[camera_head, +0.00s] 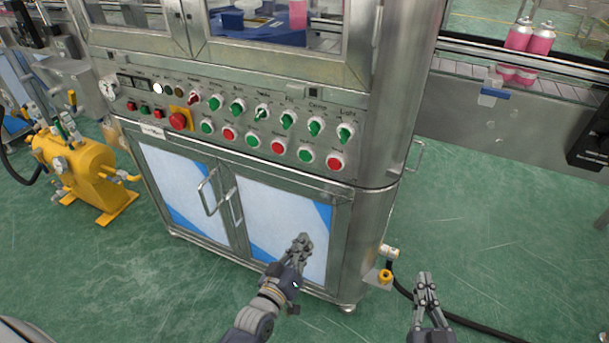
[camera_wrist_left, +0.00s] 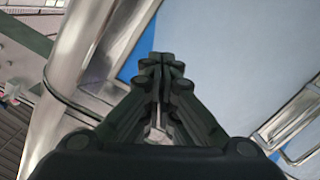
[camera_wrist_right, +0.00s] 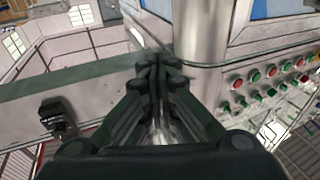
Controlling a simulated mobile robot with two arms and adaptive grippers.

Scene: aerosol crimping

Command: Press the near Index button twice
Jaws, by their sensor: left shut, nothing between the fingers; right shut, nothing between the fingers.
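The control panel on the steel machine carries a lower row of round green and red push buttons (camera_head: 278,146), below a row of green-handled selector switches (camera_head: 289,120). The labels are too small for me to tell which is the near Index button. The buttons also show in the right wrist view (camera_wrist_right: 271,71). My left gripper (camera_head: 302,240) is shut and empty, in front of the lower cabinet door and below the panel. Its fingers show together in the left wrist view (camera_wrist_left: 162,62). My right gripper (camera_head: 425,279) is shut and empty, right of the cabinet corner, away from the panel.
A red emergency stop (camera_head: 178,121) sits at the panel's left. Door handles (camera_head: 209,194) stick out below. A yellow machine (camera_head: 80,170) stands at the left. A conveyor (camera_head: 530,85) with pink cans (camera_head: 541,39) runs at the right. A black hose crosses the open green floor.

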